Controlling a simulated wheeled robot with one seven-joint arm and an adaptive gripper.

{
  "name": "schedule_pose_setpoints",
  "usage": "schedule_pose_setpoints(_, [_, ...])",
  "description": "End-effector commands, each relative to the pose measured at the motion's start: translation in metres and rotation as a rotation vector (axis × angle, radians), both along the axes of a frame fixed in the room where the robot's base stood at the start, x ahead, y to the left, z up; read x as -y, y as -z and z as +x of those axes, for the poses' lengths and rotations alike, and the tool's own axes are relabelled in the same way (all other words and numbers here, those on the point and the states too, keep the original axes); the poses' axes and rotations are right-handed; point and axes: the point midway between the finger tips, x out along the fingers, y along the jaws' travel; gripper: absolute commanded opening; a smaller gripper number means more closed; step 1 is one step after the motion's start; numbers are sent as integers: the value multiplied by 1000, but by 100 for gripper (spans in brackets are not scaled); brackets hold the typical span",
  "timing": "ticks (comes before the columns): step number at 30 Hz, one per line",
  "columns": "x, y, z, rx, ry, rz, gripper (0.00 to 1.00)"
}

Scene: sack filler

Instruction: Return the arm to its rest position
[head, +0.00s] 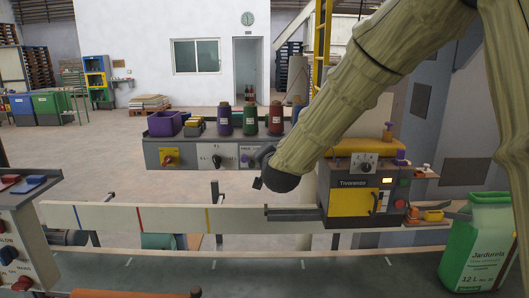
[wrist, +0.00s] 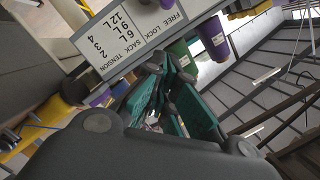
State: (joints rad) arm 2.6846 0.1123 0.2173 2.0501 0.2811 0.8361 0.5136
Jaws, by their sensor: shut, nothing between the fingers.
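My arm, in a pale ribbed sleeve, comes down from the upper right of the head view and ends in a dark rounded wrist (head: 281,178). The wrist hangs in front of the panel with knobs, just left of the box with the yellow door. The fingers are mostly hidden in the head view. In the wrist view my gripper (wrist: 168,88) shows teal pads and dark links. Its fingers are drawn together, with nothing seen held between them. A labelled plate (wrist: 125,40) with sack and tension markings lies beyond the fingers in the wrist view.
The box with the yellow door (head: 352,203) stands close right of my wrist. A green sack (head: 478,245) stands at the far right. Thread spools (head: 250,118) and a purple bin (head: 165,123) top the panel behind. A pale rail (head: 165,217) crosses in front; a switch console (head: 25,235) is left.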

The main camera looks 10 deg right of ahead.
Motion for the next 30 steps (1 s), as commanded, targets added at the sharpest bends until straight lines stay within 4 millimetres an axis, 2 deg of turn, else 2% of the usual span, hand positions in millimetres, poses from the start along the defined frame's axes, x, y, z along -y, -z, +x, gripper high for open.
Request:
schedule_pose_setpoints(2, [0,3,0,-4,-1,-2,0])
schedule_pose_setpoints(5, [1,22,-2,-32,-5,-17,0])
schedule_pose_setpoints(8, [3,63,-7,-91,-16,-52,0])
schedule_pose_setpoints(14, [9,174,-35,-259,-59,-148,0])
schedule_pose_setpoints(18, [14,249,-64,-379,-99,-214,0])
schedule_pose_setpoints(23, [19,331,-109,-519,-155,-286,0])
schedule_pose_setpoints(30, [29,440,-194,-730,-256,-382,0])
